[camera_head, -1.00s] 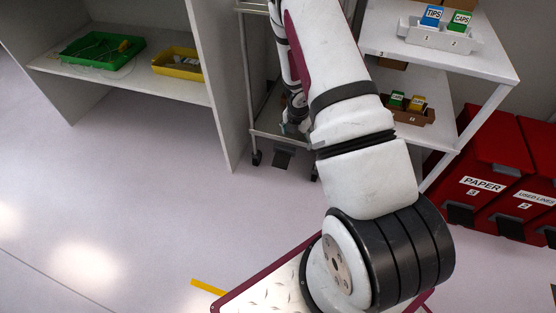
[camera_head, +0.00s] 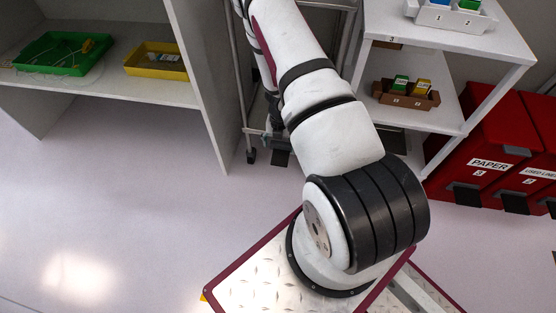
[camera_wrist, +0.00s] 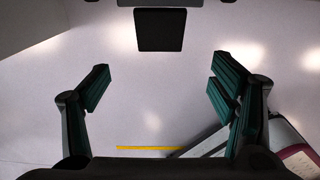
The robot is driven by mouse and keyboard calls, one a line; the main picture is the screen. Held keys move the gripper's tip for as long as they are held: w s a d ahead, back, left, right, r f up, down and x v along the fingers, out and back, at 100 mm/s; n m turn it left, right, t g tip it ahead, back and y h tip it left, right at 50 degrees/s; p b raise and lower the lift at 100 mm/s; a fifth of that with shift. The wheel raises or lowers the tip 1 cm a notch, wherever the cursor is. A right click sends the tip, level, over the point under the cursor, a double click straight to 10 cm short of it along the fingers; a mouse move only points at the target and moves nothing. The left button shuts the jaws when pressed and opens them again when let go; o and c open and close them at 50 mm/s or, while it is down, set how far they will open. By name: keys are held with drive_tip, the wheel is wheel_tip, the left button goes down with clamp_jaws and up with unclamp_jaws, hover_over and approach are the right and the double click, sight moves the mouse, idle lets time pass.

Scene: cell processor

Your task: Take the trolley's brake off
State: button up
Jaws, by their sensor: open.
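The trolley (camera_head: 255,132) stands between the grey cabinet and the white shelf in the head view, largely hidden behind my arm. Its dark brake pedal (camera_head: 281,158) sticks out low at the front, just above the floor. In the wrist view the pedal (camera_wrist: 160,30) is a black square plate at the top centre, below the trolley's edge. My gripper (camera_wrist: 162,82) is open and empty, its two green-padded fingers apart on either side of the picture. The pedal lies beyond the fingertips, roughly centred between them, with no visible contact.
The grey cabinet (camera_head: 205,90) stands close left of the trolley, holding green (camera_head: 62,52) and yellow (camera_head: 157,62) trays. The white shelf (camera_head: 445,105) and red bins (camera_head: 490,150) stand right. The floor in front is clear; a yellow line (camera_wrist: 150,148) crosses it.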

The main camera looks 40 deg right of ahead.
sight(279, 161)
wheel_tip(279, 161, down, 10)
drive_tip(key=b, duration=0.4)
drive_tip(key=shift+f, duration=0.25)
drive_tip(key=shift+c, duration=0.5)
